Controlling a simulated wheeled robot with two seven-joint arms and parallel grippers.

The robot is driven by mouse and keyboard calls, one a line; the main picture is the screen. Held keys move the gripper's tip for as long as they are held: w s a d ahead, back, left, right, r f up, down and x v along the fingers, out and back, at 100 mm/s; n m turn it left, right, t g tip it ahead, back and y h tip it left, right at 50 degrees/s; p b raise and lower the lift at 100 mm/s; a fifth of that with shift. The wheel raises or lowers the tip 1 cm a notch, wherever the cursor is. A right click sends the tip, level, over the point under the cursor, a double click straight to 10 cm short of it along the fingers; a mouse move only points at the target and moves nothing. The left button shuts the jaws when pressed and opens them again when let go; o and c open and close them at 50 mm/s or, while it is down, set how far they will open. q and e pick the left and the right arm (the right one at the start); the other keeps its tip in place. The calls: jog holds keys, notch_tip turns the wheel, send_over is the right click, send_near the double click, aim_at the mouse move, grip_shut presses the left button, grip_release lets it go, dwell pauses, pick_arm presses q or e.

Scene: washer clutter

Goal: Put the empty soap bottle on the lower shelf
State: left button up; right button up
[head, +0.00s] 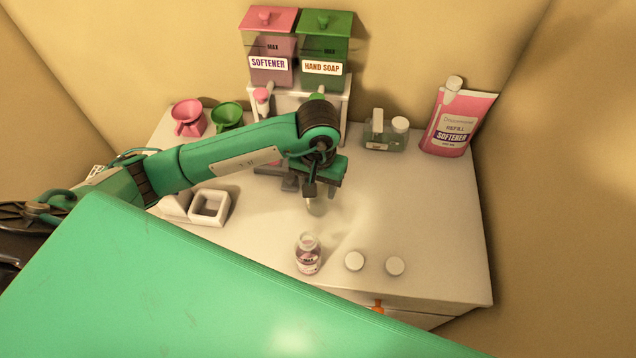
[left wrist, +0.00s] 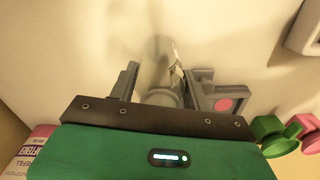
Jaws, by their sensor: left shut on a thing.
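My left gripper (head: 313,190) reaches over the white tabletop and points down. It is shut on a clear, empty-looking bottle (head: 315,206), mostly hidden by the gripper in the head view. In the left wrist view the bottle (left wrist: 158,68) is between the two fingers (left wrist: 160,92), with part of a label showing on its side. I cannot tell whether its base touches the tabletop. A second clear greenish bottle (head: 384,138) is near the back wall, beside the pouch. No lower shelf can be made out clearly. My right gripper is not in view.
Pink (head: 254,70) and green (head: 323,75) dispensers stand on a white stand (head: 345,100). A softener pouch (head: 458,125), funnels (head: 188,118) and a square white holder (head: 209,208) surround the workspace.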

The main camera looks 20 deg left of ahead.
pick_arm(q)
jog(key=shift+f+b, duration=0.2)
jog(key=shift+b, duration=0.1)
jog(key=o, duration=0.9)
jog(key=shift+r, duration=0.1)
jog(key=shift+o, duration=0.2)
